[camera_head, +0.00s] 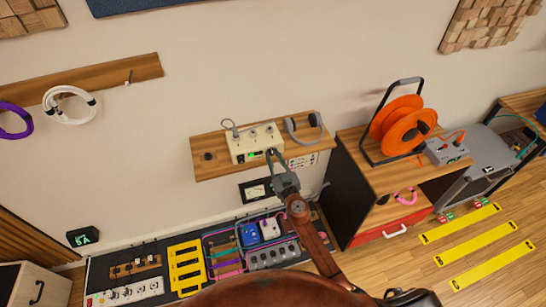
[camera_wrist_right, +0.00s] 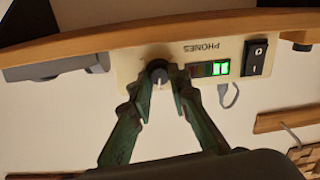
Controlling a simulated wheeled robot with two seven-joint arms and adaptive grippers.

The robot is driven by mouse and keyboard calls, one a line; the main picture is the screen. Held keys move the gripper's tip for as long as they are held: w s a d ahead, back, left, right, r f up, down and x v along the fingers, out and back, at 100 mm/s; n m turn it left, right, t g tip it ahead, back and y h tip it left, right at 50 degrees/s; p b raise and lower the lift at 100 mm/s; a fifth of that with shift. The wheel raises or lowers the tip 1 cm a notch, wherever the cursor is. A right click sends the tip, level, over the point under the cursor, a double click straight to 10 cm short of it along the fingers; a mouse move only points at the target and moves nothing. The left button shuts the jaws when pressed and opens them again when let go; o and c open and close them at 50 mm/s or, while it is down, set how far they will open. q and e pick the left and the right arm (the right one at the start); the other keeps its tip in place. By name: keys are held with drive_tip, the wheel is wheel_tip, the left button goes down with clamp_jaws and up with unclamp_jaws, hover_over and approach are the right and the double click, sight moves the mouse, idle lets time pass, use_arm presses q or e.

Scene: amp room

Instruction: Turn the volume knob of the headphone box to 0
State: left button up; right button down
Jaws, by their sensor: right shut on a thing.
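The headphone box (camera_head: 254,143) is a cream box on a wooden wall shelf in the head view. In the right wrist view the box (camera_wrist_right: 195,60) appears upside down, with the word PHONES, a lit green level display (camera_wrist_right: 221,69) and a black rocker switch (camera_wrist_right: 256,57). Its dark volume knob (camera_wrist_right: 157,73) has a pale pointer mark toward the bottom of that view. My right gripper (camera_wrist_right: 158,75) has its fingertips shut on the knob from both sides; in the head view it (camera_head: 274,158) reaches the box's front. My left gripper is not in view.
Grey headphones (camera_head: 303,128) sit on the shelf (camera_head: 206,171) right of the box. A small black meter panel (camera_head: 256,190) is on the wall below. A pedalboard, a cabinet with an orange cable reel (camera_head: 404,122) and yellow floor strips (camera_head: 487,250) are around.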

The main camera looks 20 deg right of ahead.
drive_tip(key=shift+n, duration=0.3)
drive_tip(key=n, duration=0.3)
drive_tip(key=shift+a+n, duration=0.1)
drive_tip(key=shift+n, duration=0.2)
drive_tip(key=n, duration=0.3)
drive_tip(key=shift+n, duration=0.3)
drive_tip(key=n, duration=0.3)
drive_tip(key=shift+a+n, duration=0.1)
drive_tip(key=shift+n, duration=0.2)
drive_tip(key=n, duration=0.3)
drive_tip(key=shift+f, duration=0.1)
drive_tip(key=n, duration=0.6)
drive_tip(key=shift+f+n+h, duration=0.1)
drive_tip(key=shift+n+h, duration=0.2)
drive_tip(key=n+p, duration=0.1)
drive_tip(key=n, duration=0.3)
drive_tip(key=shift+f+n+p, duration=0.15)
drive_tip(key=shift+n+p, duration=0.35)
drive_tip(key=shift+n, duration=1.1)
